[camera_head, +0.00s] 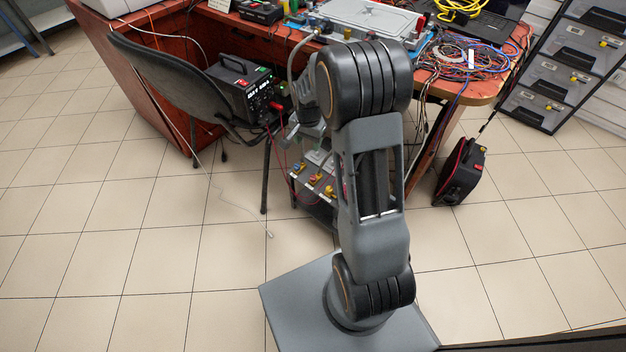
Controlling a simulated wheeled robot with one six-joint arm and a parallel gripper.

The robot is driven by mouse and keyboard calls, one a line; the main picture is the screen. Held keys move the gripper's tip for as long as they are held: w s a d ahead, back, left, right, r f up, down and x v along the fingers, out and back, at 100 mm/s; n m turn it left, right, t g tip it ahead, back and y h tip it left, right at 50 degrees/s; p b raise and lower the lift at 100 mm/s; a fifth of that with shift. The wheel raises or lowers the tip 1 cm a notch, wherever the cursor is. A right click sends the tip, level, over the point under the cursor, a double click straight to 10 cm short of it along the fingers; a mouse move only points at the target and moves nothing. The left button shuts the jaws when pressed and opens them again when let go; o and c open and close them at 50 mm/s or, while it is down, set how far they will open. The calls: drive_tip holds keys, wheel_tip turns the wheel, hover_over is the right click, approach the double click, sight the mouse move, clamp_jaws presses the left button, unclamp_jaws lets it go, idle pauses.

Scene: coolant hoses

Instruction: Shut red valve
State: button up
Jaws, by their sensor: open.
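A low grey unit (318,207) stands under the table's front edge, with a row of small coloured valves on its top. My arm stands in front and hides the unit's right side. My gripper (309,132) hangs beyond my arm's elbow, above and behind the valves, partly hidden. It is open and apart from the red handle.
A dark chair (180,80) and a black power box (243,90) are left of the unit. Thin red hoses or cables (278,150) hang beside it. The cluttered table (490,92) is above. A black bag (461,172) stands right. The front floor is clear.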

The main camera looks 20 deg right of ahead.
sight(313, 177)
drive_tip(key=w+d+f+m+b, duration=0.1)
drive_tip(key=f+b, duration=0.1)
drive_tip(key=f, duration=0.6)
drive_tip(key=w+d+f+m+b, duration=0.1)
drive_tip(key=f+b, duration=0.1)
drive_tip(key=f, duration=0.6)
drive_tip(key=w+d+f+m+b, duration=0.1)
drive_tip(key=f+b, duration=0.1)
drive_tip(key=f, duration=0.5)
drive_tip(key=shift+d+f+g, duration=0.1)
drive_tip(key=shift+f+g, duration=0.2)
drive_tip(key=shift+f, duration=0.1)
drive_tip(key=c, duration=0.9)
drive_tip(key=shift+s+m+p, duration=0.1)
drive_tip(key=shift+m+p, duration=0.2)
drive_tip(key=shift+m, duration=1.3)
drive_tip(key=o, duration=0.9)
